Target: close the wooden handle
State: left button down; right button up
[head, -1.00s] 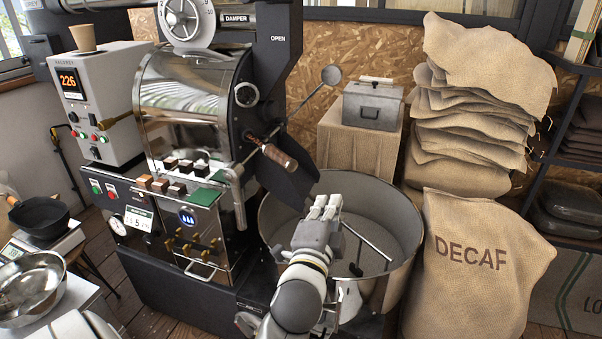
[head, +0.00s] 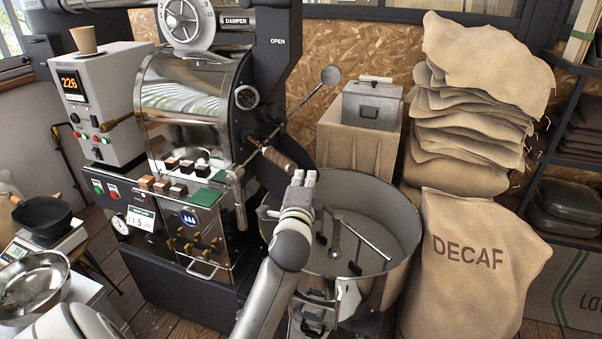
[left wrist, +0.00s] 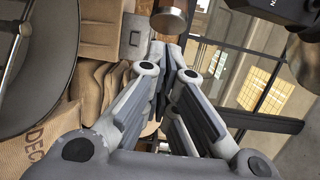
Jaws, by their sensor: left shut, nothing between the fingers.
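The wooden handle (head: 279,158) is a brown grip on a metal rod at the front of the roaster, angled down to the right. My left gripper (head: 304,177) is shut and empty, its fingertips just below and right of the handle's lower end, over the rim of the round cooling bin. In the left wrist view the gripper fingers (left wrist: 168,50) are together, and the handle's rounded end (left wrist: 169,20) shows just beyond their tips. I cannot tell whether they touch. My right gripper is not in view.
The cooling bin (head: 392,222) with its stirring arm lies below and right of the gripper. The roaster (head: 185,105) stands to the left. A DECAF sack (head: 470,275) and stacked sacks (head: 475,100) stand to the right.

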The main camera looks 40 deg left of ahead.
aim_at(273, 160)
pick_arm(q)
jog(key=shift+w+a, duration=0.15)
jog(key=shift+a, duration=0.55)
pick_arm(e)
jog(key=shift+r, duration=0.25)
pick_arm(q)
jog(key=a+p, duration=0.1)
jog(key=a, duration=0.1)
jog(key=w+a, duration=0.1)
jog(key=a, duration=0.1)
jog(key=w+a+p, duration=0.1)
jog(key=a, duration=0.1)
jog(key=shift+a+r+p, duration=0.25)
jog(key=shift+a+p, duration=0.05)
jog(key=shift+a, duration=0.1)
jog(key=a, duration=0.2)
jog(key=w+a, duration=0.1)
jog(key=a, duration=0.1)
jog(key=shift+f, duration=0.2)
jog(key=shift+s+a, duration=0.1)
jog(key=shift+a, duration=0.05)
jog(key=shift+r, duration=0.1)
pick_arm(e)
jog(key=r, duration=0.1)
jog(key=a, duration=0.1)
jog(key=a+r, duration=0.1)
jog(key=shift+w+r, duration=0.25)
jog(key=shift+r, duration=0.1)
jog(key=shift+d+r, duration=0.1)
